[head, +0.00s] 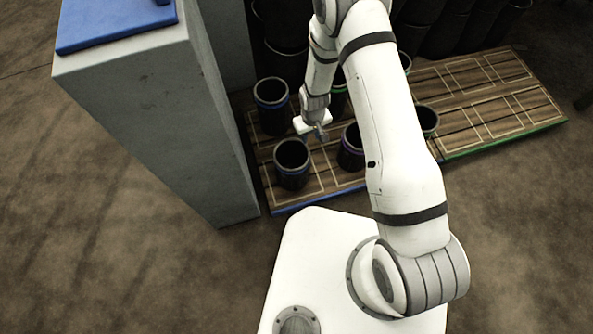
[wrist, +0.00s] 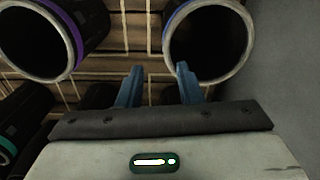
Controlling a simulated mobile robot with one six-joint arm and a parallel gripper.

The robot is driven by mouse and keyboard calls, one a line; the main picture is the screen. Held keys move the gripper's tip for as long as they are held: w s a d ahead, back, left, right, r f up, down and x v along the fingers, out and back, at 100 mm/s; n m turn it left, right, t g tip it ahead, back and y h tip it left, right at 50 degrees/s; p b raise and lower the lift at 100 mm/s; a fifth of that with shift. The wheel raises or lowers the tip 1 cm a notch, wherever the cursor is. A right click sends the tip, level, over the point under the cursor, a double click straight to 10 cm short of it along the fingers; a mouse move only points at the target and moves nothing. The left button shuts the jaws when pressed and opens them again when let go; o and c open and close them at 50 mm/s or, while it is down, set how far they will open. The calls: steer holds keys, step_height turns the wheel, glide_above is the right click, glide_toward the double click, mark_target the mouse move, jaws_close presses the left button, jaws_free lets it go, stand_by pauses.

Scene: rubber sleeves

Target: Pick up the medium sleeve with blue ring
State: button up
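A black sleeve with a blue ring (head: 292,166) stands upright at the front left of the wooden pallet. In the wrist view, the open mouth of a blue-ringed sleeve (wrist: 208,42) is at the upper right. A second, taller-looking blue-ringed sleeve (head: 272,108) stands behind it. I cannot tell for certain which one is the medium size. My gripper (head: 320,133) is above the pallet, just behind and right of the front blue-ringed sleeve. In the wrist view my gripper (wrist: 158,75) has its two blue fingers apart with nothing between them. The right finger overlaps the sleeve's rim in the picture; contact is unclear.
A purple-ringed sleeve (head: 350,150) stands close on the right, also seen in the wrist view (wrist: 42,38). Green-ringed sleeves (head: 428,121) stand farther right. A tall grey block (head: 150,110) borders the left side. The pallet's right part (head: 490,100) is bare.

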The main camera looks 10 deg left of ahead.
mark_target(307, 150)
steer(key=f, duration=0.3)
steer(key=f+b, duration=0.1)
steer(key=f, duration=0.1)
steer(key=shift+s+a+f, duration=0.2)
steer(key=shift+s+a, duration=0.05)
steer(key=shift+s, duration=0.1)
steer(key=f+b, duration=0.2)
steer(key=f, duration=0.3)
steer(key=shift+w+a+f+b, duration=0.15)
steer(key=shift+w+f+b, duration=0.1)
steer(key=shift+b, duration=0.15)
steer(key=shift+r, duration=0.1)
steer(key=shift+c, duration=0.4)
jaws_close()
